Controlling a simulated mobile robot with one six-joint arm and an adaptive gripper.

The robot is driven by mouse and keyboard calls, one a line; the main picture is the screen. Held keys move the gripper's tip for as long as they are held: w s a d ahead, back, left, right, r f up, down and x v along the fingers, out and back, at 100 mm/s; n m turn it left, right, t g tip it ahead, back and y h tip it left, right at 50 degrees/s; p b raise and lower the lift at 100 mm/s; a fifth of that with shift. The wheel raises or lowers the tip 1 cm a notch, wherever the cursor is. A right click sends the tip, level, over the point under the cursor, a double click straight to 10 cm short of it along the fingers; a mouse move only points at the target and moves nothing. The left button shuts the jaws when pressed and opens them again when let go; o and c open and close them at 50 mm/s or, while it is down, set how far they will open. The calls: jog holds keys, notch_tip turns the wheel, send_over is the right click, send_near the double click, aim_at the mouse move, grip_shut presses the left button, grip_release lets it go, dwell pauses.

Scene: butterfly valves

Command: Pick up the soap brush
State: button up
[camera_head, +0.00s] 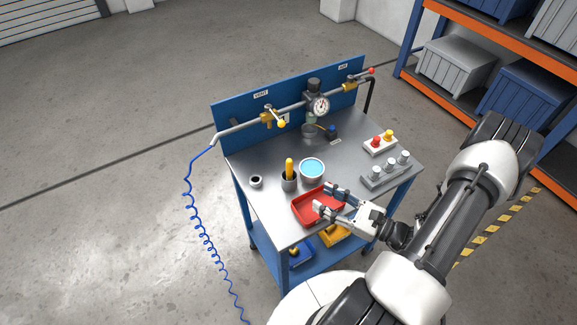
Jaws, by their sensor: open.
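An upright yellow handle (289,167), which looks like the soap brush, stands in a dark grey cup (289,184) on the metal tabletop. Its lower end is hidden in the cup. My gripper (324,197) is open, with its two fingers apart over the red tray (299,213). It is to the right of the brush and nearer the table's front edge, not touching the brush. I see nothing between the fingers. Whether the fingers touch the tray is hard to tell.
A bowl of blue liquid (312,169) stands just right of the cup. A small dark-centred ring (256,181) lies to its left. A grey block with several pegs (386,172) is at the right. Pipes with a gauge (321,106) line the blue back panel (235,121).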

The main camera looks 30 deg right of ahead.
jog(key=shift+s+d+f+m+t+h, duration=0.2)
jog(key=shift+d+f+m+t+h, duration=0.15)
jog(key=shift+f+m+h, duration=0.2)
jog(key=shift+s+d+f+m+t+h, duration=0.25)
jog(key=shift+d+f+m+h, duration=0.2)
jog(key=shift+m+h, duration=0.15)
jog(key=shift+w+f, duration=0.15)
jog(key=shift+w, duration=0.15)
jog(key=b, duration=0.1)
send_near(289, 170)
jog(key=w, duration=0.1)
jog(key=w+a+f, duration=0.1)
jog(key=w, duration=0.3)
jog(key=shift+a+f, duration=0.2)
jog(key=shift+a, duration=0.2)
jog(key=shift+d+b+x, duration=0.2)
jog(key=shift+b+x, duration=0.1)
jog(key=shift+x, duration=1.05)
jog(key=shift+d+b+x, duration=0.2)
jog(key=shift+b+x, duration=0.05)
jog(key=shift+x, duration=1.05)
jog(key=shift+w, duration=0.1)
grip_shut()
